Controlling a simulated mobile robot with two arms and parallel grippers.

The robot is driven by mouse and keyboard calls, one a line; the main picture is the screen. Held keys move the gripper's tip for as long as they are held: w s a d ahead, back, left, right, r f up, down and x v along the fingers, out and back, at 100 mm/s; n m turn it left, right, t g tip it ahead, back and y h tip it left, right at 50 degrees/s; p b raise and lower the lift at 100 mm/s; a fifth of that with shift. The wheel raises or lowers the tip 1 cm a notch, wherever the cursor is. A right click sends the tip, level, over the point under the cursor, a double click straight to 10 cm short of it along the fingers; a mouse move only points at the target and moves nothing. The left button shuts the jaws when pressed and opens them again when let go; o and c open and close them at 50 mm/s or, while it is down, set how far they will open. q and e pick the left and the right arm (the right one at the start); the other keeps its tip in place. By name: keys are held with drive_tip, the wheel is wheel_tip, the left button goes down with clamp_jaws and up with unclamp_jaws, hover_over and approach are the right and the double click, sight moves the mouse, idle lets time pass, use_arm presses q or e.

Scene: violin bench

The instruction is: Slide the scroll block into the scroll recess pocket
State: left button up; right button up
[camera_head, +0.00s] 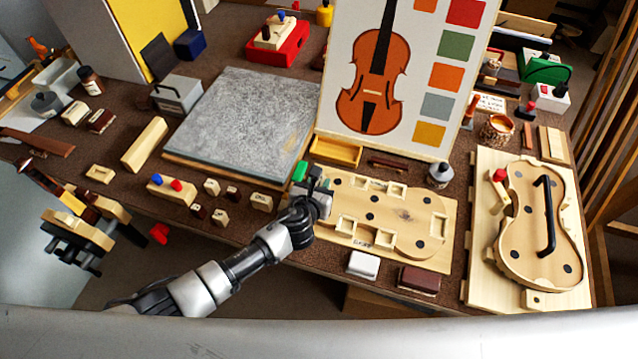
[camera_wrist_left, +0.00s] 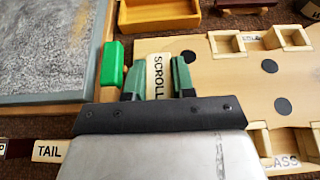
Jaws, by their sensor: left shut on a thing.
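My left gripper (camera_head: 318,181) is over the left end of the wooden violin form board (camera_head: 418,236). In the left wrist view the gripper (camera_wrist_left: 158,66) has its two green-tipped fingers shut on the pale scroll block (camera_wrist_left: 157,78), labelled SCROLL. The block lies at the board's left edge in that view; I cannot tell whether it touches the board or is inside a pocket. Several raised-wall pockets sit on the board, such as one at its top edge (camera_wrist_left: 226,44). The scroll recess pocket is not identifiable, and the gripper hides part of that end. My right gripper is not in view.
A green block (camera_wrist_left: 112,63) stands just left of the fingers. A grey stone slab (camera_head: 245,115) lies to the left, a yellow tray (camera_head: 336,151) behind. Small blocks, including TAIL (camera_wrist_left: 50,150), lie front left. A violin chart (camera_head: 400,75) stands behind the board.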

use_arm(q)
drive_tip(key=shift+r, duration=0.25)
drive_tip(key=shift+p, duration=0.55)
idle(1.3)
drive_tip(key=shift+f+b, duration=0.65)
drive_tip(key=shift+f, duration=0.05)
drive_tip(key=o, duration=1)
drive_tip(key=shift+c, duration=0.2)
drive_tip(key=p+v, duration=0.1)
drive_tip(key=v, duration=1)
